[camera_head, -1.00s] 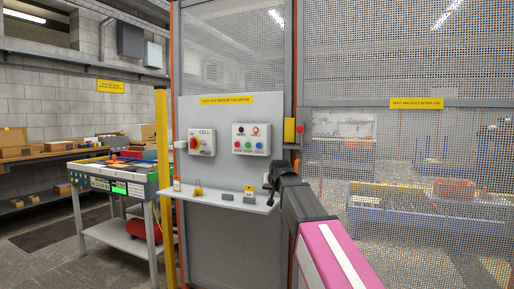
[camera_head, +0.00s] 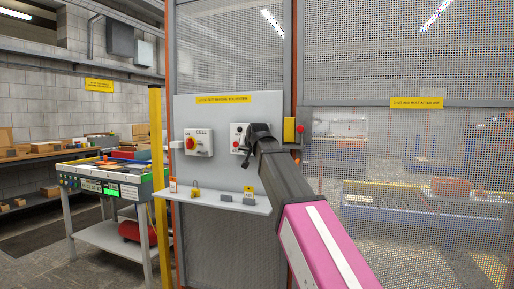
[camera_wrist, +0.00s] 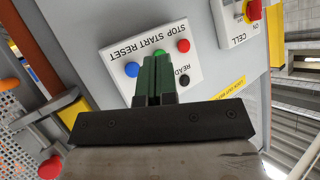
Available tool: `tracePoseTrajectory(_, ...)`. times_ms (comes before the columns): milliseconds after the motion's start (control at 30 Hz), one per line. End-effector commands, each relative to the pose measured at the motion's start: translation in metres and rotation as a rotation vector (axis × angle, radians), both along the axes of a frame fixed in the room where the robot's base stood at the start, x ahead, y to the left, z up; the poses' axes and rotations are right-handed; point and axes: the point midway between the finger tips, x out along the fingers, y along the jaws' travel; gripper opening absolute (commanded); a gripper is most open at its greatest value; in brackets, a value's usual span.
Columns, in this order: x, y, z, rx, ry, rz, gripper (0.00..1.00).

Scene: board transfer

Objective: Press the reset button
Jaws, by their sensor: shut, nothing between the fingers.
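The white control box (camera_head: 234,130) on the grey panel is mostly covered by my gripper in the head view. In the wrist view the control box (camera_wrist: 192,62) appears turned, with the lettering STOP START RESET. The blue button (camera_wrist: 132,69) by RESET is just left of my fingertips. The red button (camera_wrist: 183,45) by STOP is to their right. The START button is largely behind the fingertips. My gripper (camera_wrist: 155,60) is shut and empty, pointing at the box; I cannot tell whether it touches. In the head view my gripper (camera_head: 247,152) is in front of the box.
A CELL switch box (camera_head: 198,142) with a red knob is left of the control box. A shelf (camera_head: 215,202) with a padlock and small blocks juts out below. A yellow post (camera_head: 156,190) stands left; mesh fencing (camera_head: 400,60) is right.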

Motion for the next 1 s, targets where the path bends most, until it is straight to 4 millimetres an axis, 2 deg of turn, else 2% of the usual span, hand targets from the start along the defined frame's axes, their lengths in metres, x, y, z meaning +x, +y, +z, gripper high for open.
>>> tracePoseTrajectory(167, 0.003, -0.001, 0.0, -0.001, 0.0, -0.001, 0.0)
tracePoseTrajectory(367, 0.015, -0.005, 0.0, -0.001, 0.0, -0.002, 0.0)
tracePoseTrajectory(800, 0.066, -0.023, 0.0, 0.0, 0.001, -0.001, 0.0)
tracePoseTrajectory(1000, 0.081, -0.029, 0.0, -0.001, 0.0, -0.001, 0.0)
